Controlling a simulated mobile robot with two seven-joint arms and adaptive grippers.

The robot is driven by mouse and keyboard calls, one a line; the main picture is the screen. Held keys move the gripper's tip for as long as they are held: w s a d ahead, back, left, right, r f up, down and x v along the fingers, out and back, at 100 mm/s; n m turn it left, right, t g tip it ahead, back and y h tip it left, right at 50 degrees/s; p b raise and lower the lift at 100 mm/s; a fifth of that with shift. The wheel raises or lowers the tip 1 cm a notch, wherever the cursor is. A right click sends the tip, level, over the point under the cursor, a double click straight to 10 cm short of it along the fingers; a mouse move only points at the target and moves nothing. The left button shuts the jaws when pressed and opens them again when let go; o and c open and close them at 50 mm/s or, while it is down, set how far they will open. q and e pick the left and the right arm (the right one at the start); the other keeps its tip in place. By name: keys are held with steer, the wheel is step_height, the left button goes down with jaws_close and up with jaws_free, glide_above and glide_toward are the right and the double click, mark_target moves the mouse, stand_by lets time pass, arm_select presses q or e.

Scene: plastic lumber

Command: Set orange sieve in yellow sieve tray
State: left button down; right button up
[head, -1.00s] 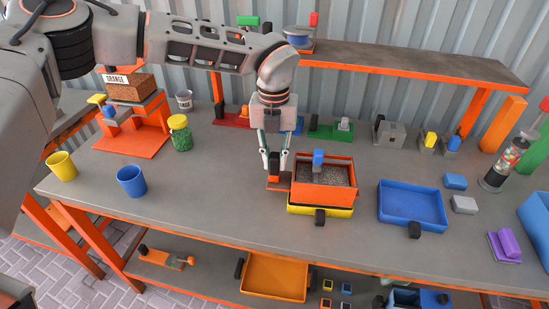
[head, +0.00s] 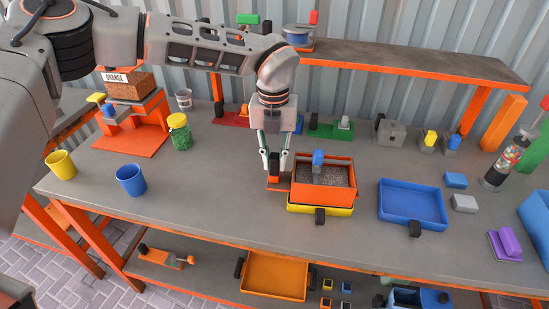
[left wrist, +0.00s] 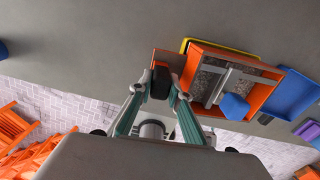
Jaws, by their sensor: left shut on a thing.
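The orange sieve (head: 322,193), with dark grains and a blue-handled piece inside, is over the yellow sieve tray (head: 309,210). The tray's yellow rim shows below the sieve's front wall. I cannot tell whether the sieve rests in the tray or is held just above it. My left gripper (head: 274,165) is shut on the sieve's black side handle, at its left. In the left wrist view the gripper (left wrist: 157,92) pinches this handle beside the sieve (left wrist: 232,62), and a strip of yellow tray (left wrist: 225,47) shows past the far edge. My right gripper is not in view.
A blue tray (head: 412,205) stands just right of the yellow one. The bench (head: 215,205) between the cups and the gripper is clear.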

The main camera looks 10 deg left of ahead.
arm_select(q)
steer(key=shift+f, duration=0.45)
steer(key=c, duration=1.8)
jaws_free()
